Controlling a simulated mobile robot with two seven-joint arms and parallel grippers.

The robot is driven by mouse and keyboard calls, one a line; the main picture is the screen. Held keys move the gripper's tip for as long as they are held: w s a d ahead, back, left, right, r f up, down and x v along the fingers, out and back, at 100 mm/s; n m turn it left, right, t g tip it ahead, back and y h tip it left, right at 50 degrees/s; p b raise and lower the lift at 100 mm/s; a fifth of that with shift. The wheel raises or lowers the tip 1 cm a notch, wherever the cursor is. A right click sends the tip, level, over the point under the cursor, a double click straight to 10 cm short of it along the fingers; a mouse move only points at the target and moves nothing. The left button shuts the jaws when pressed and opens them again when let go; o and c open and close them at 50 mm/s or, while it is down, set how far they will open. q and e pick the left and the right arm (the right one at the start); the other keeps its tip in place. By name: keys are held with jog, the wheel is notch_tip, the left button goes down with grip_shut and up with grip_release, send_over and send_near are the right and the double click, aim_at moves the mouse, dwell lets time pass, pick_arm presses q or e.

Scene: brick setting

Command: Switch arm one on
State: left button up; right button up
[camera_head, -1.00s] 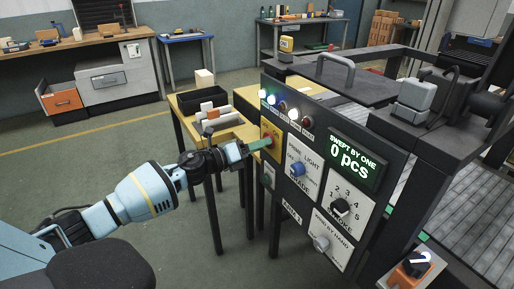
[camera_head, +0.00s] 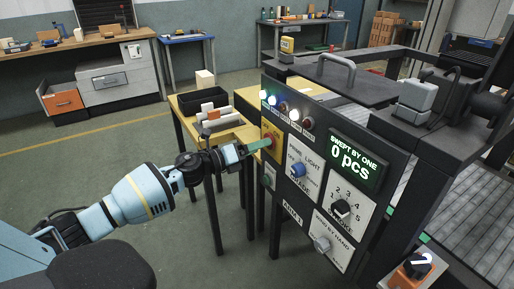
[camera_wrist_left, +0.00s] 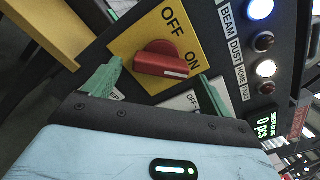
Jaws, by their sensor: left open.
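A red rotary knob (camera_wrist_left: 165,60) sits on a yellow plate (camera_wrist_left: 135,45) marked OFF and ON. A white line shows on the knob's lower edge, on the ON side. An ARM 1 label (camera_head: 291,213) is lower on the panel. My right gripper is out of view.
The panel carries a blue knob (camera_head: 297,170), a SMOKE dial (camera_head: 341,207), a grey hand knob (camera_head: 321,243) and a display (camera_head: 355,162) reading 0 pcs. Indicator lamps (camera_head: 283,106) run above the plate. A yellow table (camera_head: 235,132) with trays stands behind my gripper.

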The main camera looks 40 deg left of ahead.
pick_arm(q)
jog(key=v, duration=0.7)
jog(key=shift+b, duration=0.45)
